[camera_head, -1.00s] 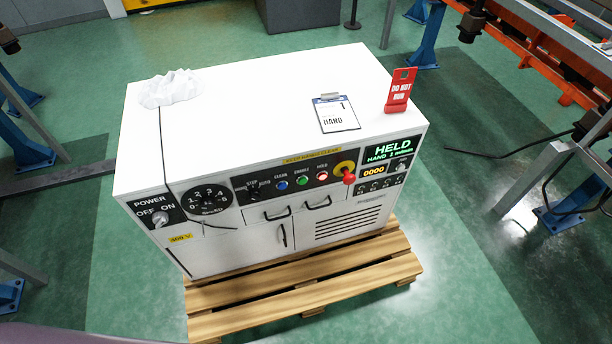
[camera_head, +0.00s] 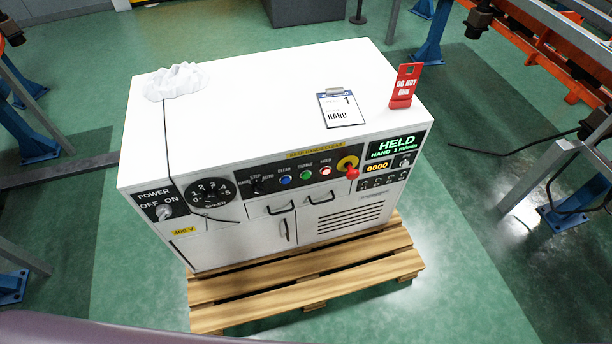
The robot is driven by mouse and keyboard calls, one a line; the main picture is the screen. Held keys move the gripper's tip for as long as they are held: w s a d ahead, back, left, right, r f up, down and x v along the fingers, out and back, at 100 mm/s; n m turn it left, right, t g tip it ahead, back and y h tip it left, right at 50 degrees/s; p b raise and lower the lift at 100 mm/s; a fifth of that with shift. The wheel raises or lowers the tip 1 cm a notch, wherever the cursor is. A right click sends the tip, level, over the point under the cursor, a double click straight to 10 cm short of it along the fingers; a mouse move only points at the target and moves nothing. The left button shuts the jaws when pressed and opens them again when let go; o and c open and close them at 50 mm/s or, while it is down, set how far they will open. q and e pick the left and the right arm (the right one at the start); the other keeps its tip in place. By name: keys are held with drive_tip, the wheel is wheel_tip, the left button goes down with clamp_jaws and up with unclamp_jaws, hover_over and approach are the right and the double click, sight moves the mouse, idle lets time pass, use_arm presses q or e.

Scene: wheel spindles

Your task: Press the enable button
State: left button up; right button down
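The control cabinet (camera_head: 262,95) is white and stands on a wooden pallet, its panel facing me. The green enable button (camera_head: 306,175) sits in the row on the black front panel, between the blue clear button (camera_head: 285,180) and the lit red hold button (camera_head: 326,170). Nothing covers it. To its right is a red knob (camera_head: 352,173) on a yellow ring. The green display (camera_head: 394,146) reads "HELD" and "HAND 1". Neither of my grippers is in view.
A red "DO NOT RUN" sign (camera_head: 404,86), a clipboard (camera_head: 341,109) and a crumpled white cloth (camera_head: 176,80) are on the cabinet top. The pallet (camera_head: 330,286) juts out in front. Blue-footed frames stand on both sides. Green floor is clear at the lower right.

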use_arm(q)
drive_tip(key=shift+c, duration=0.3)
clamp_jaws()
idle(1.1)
